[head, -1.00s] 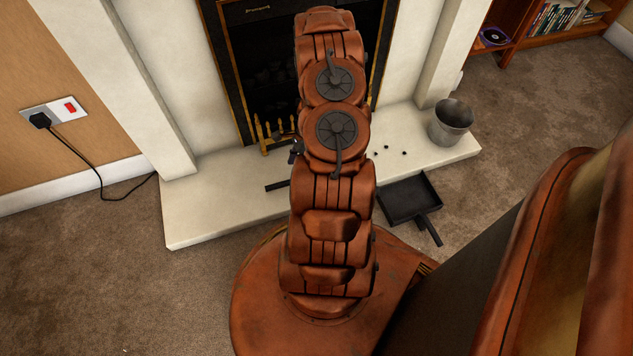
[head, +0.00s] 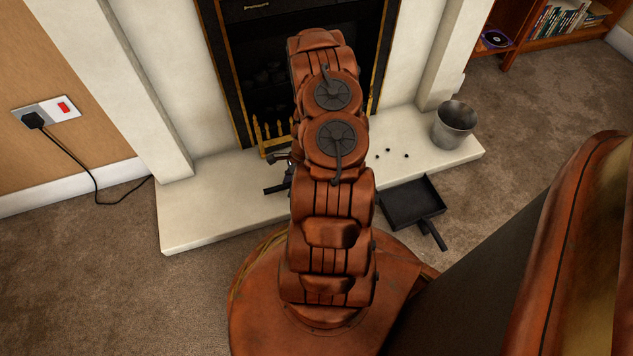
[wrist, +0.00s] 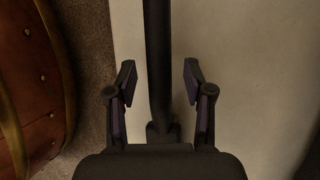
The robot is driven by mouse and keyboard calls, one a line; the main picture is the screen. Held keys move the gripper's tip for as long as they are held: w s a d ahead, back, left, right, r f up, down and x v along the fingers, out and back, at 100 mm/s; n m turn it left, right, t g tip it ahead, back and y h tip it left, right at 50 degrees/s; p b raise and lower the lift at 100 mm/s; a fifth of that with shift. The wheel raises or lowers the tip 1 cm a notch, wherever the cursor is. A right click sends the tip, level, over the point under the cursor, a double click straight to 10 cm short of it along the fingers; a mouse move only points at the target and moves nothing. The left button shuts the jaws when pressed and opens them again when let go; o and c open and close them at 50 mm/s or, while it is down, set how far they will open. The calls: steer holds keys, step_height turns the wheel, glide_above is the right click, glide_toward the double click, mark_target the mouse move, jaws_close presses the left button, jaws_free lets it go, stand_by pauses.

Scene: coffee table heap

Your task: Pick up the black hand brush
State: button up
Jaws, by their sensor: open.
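The black hand brush (wrist: 157,60) lies on the pale hearth. In the wrist view its long dark handle runs from the top edge down between my fingers. My gripper (wrist: 158,78) is open, with one finger on each side of the handle and a gap on both sides. I cannot tell how far the fingertips are above the hearth. In the head view only a short dark end of the brush (head: 274,190) shows left of my arm; my arm hides the rest. The bristles are not clearly seen.
The pale hearth (head: 210,215) fronts a black fireplace with a brass-coloured fender (head: 270,135). A black dustpan (head: 412,203) lies on the carpet to the right. A metal bucket (head: 453,124) and several small dark lumps (head: 390,151) are on the hearth's right.

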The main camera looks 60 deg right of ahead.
steer(key=shift+c, duration=0.3)
jaws_close()
steer(key=shift+r, duration=0.1)
